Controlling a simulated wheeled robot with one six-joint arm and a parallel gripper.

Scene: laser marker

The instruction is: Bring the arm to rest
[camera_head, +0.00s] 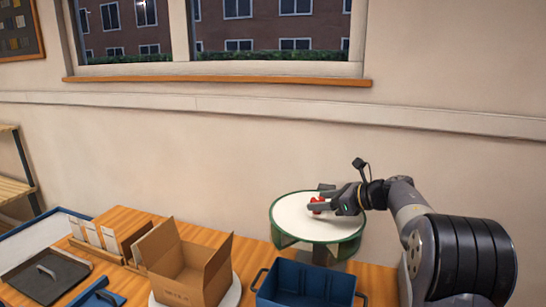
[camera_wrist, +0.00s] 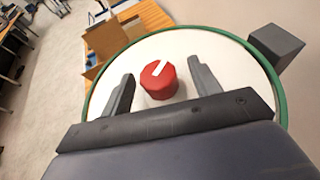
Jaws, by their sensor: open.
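My gripper (camera_head: 324,202) is at the end of my arm, low over a round white table with a green rim (camera_head: 277,216). In the wrist view my gripper (camera_wrist: 158,82) is open, with one finger on each side of a red round knob-like piece (camera_wrist: 157,86). The piece has a white mark on its top and appears to stand upright on the white top (camera_wrist: 222,60). Gaps show between it and both fingers. In the head view the red piece (camera_head: 317,205) is partly hidden by the fingers.
An open cardboard box (camera_head: 186,276) stands left of the round table. A blue bin (camera_head: 306,284) stands in front of it. A grey block (camera_wrist: 276,45) is beside the rim in the wrist view. The wall with a window (camera_head: 218,44) is behind. Space above the round table is clear.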

